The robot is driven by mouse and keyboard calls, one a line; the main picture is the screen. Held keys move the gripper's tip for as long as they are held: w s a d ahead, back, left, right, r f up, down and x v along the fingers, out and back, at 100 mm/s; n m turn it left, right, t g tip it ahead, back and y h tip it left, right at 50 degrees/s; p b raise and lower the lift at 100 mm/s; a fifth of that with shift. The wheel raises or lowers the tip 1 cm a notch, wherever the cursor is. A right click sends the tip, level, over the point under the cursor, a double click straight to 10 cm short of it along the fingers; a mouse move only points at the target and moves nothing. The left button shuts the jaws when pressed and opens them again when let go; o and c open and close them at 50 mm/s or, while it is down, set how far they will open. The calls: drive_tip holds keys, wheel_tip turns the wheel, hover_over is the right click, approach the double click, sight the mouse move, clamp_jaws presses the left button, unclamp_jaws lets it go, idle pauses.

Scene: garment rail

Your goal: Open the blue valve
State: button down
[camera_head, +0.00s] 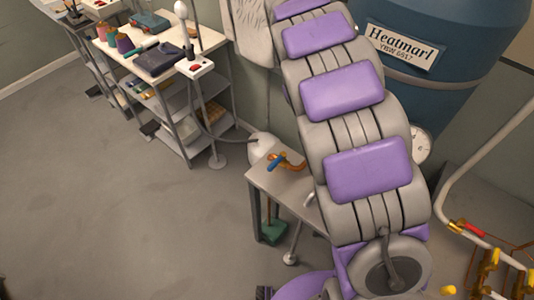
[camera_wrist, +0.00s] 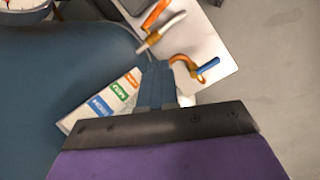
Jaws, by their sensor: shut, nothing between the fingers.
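The blue valve handle (camera_head: 274,165) sits on orange-brass piping on a small light table in the head view, left of my purple-and-grey arm. The blue handle (camera_wrist: 208,66) also shows in the wrist view, lying right of and beyond my fingertips, with a curved orange pipe (camera_wrist: 184,62) beside it. My gripper (camera_wrist: 158,66) has blue fingers pressed together with nothing between them. It is apart from the handle in the picture; the depth gap is hard to tell. My gripper does not show in the head view.
A large blue tank (camera_head: 450,75) stands behind my arm; its curved side (camera_wrist: 60,75) fills the wrist view's left. A cluttered white workbench (camera_head: 200,65) stands upper left. Open grey floor (camera_head: 120,220) lies left.

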sight(277, 163)
drive_tip(key=w+a+f+n, duration=0.3)
drive_tip(key=w+a+f, duration=0.1)
drive_tip(key=a+f, duration=0.3)
drive_tip(key=w+a+f+n, duration=0.3)
drive_tip(key=w+a+f, duration=0.2)
drive_tip(key=a, duration=0.5)
drive_tip(key=shift+f+y, duration=0.3)
drive_tip(key=shift+f, duration=0.55)
drive_tip(key=s+d+f+b, duration=0.1)
drive_tip(key=s+d+f, duration=0.3)
drive_tip(key=f, duration=0.6)
drive_tip(key=shift+s+d+f, duration=0.15)
drive_tip(key=shift+s+d, duration=0.05)
drive_tip(key=shift+d, duration=0.5)
